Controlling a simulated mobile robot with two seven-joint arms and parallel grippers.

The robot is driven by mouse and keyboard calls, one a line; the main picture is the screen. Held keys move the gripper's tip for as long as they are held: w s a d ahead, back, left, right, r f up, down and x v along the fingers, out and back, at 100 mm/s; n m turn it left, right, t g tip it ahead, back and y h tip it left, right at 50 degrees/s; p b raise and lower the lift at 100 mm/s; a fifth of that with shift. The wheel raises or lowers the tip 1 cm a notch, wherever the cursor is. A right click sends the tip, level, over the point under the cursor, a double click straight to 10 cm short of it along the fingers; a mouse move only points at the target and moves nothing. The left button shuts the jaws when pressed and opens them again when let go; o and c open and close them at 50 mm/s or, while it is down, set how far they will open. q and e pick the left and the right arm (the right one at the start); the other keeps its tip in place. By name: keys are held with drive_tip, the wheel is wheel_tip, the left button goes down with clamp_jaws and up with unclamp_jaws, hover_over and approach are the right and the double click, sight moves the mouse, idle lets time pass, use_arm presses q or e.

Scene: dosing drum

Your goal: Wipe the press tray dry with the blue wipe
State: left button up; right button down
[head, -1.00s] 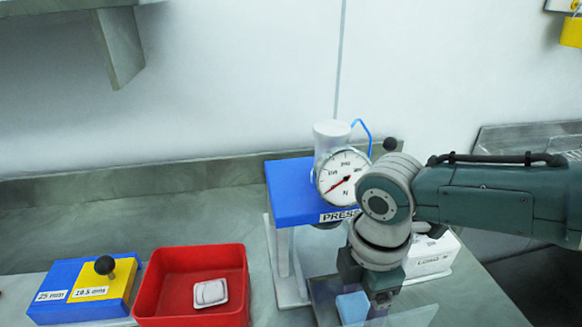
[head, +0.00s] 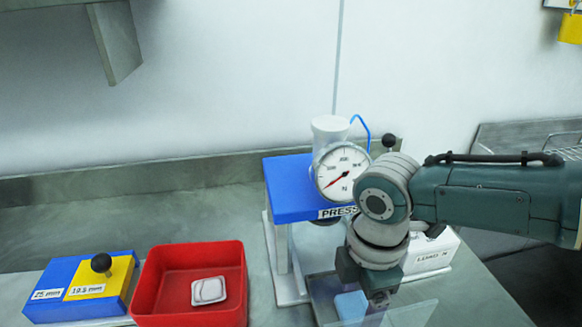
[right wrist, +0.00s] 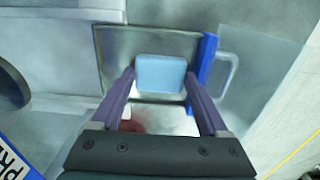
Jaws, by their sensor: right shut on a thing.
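The blue wipe (head: 351,304) is a pale blue block at the lower middle of the head view. It also shows between my fingers in the right wrist view (right wrist: 160,72). My right gripper (head: 378,301) is shut on it. The press tray (right wrist: 112,50) is a grey metal plate under the wipe, with a blue edge strip and a pale handle on its right side. A reddish-brown patch (right wrist: 131,126) shows near the left finger's base. Whether the wipe touches the tray is hard to tell. My left gripper is out of view.
The press (head: 291,190) with its blue top and dial gauge (head: 343,172) stands just left of my right arm. A red bin (head: 191,255) holding a white packet (head: 208,290) and a blue-and-yellow block (head: 62,303) are further left. A white box (head: 428,254) is behind the gripper.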

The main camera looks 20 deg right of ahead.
drive_tip(key=shift+d, duration=0.15)
drive_tip(key=shift+s+d+p, duration=0.3)
drive_tip(key=shift+d, duration=0.55)
drive_tip(key=shift+w+a+b, duration=0.15)
drive_tip(key=shift+w+a, duration=0.1)
drive_tip(key=shift+a, duration=0.75)
drive_tip(key=shift+w+a+b, duration=0.15)
drive_tip(key=shift+w+a, duration=0.1)
drive_tip(key=shift+a, duration=0.75)
drive_tip(key=shift+s+d+p, duration=0.2)
drive_tip(key=shift+d+p, duration=0.1)
drive_tip(key=shift+d, duration=0.5)
drive_tip(key=shift+s+d+r, duration=0.1)
drive_tip(key=shift+s+d, duration=0.05)
drive_tip(key=shift+d, duration=0.4)
drive_tip(key=shift+s+d, duration=0.1)
drive_tip(key=shift+d, duration=0.45)
drive_tip(key=shift+w+a, duration=0.25)
drive_tip(key=shift+a, duration=0.75)
drive_tip(key=shift+w+a, duration=0.25)
drive_tip(key=shift+a, duration=0.7)
